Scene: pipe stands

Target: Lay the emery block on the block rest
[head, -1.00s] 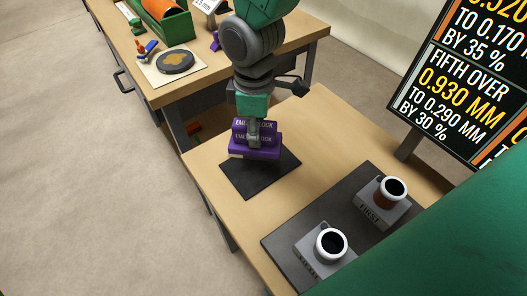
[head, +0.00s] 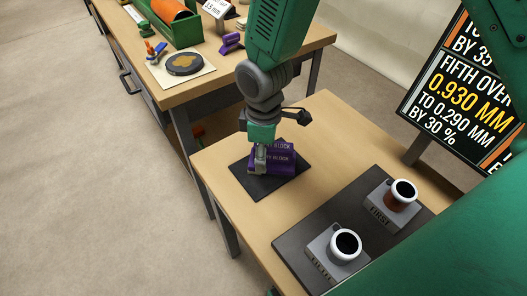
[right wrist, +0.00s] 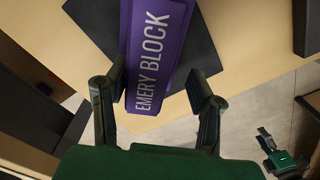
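The emery block (head: 284,160) is purple with pale lettering. In the head view it lies at the dark square mat (head: 253,187) on the near table. My right gripper (head: 260,162) is down at the block's left part and hides some of it. In the right wrist view the block (right wrist: 152,60) shows between the fingers (right wrist: 158,88). The left finger is close against its edge, and a narrow gap shows by the right finger, so it looks open. A small purple stepped piece (head: 230,43) stands on the back table; I cannot tell whether it is the block rest.
A dark tray (head: 300,236) to the right bears two grey blocks with white-rimmed cups (head: 402,192) and (head: 345,244). A lettered board (head: 460,90) stands behind. The back table holds a green box (head: 178,33) and a dark disc (head: 185,64). Bare wood surrounds the mat.

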